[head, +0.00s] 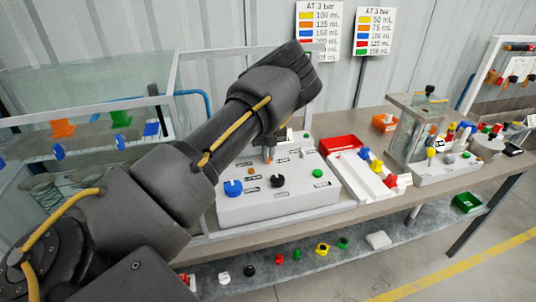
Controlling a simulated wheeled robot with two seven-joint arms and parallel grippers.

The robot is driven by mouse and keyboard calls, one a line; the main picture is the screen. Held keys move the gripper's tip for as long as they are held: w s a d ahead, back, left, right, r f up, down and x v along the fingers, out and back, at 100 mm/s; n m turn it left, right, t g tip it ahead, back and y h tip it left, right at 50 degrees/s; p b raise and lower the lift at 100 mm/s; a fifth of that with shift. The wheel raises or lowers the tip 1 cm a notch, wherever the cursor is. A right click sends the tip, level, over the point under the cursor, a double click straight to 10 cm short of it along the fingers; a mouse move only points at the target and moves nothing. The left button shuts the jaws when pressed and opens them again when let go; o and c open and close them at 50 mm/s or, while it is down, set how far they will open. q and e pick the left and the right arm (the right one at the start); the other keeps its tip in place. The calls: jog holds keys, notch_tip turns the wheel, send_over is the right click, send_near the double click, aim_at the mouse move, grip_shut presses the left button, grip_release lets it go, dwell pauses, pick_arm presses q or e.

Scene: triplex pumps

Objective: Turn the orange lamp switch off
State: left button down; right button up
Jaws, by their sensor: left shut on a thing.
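A white control box (295,203) stands on the bench in the middle of the view. On its top are a blue knob (232,187), a black knob (278,182), a green button (318,173) and a small orange-brown round part (251,171). My left arm reaches over the box from the left. My left gripper (268,155) points down at the back part of the panel, behind the black knob. It is shut on a small part there, apparently the lamp switch, which the fingers mostly hide. Its position cannot be read. My right gripper is out of view.
To the right stand a red tray (341,144), a white rack (362,178) with coloured parts and a clear pump tank (409,135). A lower shelf (330,265) carries several small coloured parts. Two signs hang on the wall behind. A grey frame post rises behind my arm.

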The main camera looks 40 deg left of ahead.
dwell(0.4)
pick_arm(q)
jog(key=c, duration=1.5)
grip_release()
jog(key=shift+r, duration=0.15)
notch_tip(320, 180, up, 11)
jog(key=shift+f+b, duration=0.2)
jog(key=shift+b, duration=0.75)
jog(key=shift+a, duration=0.15)
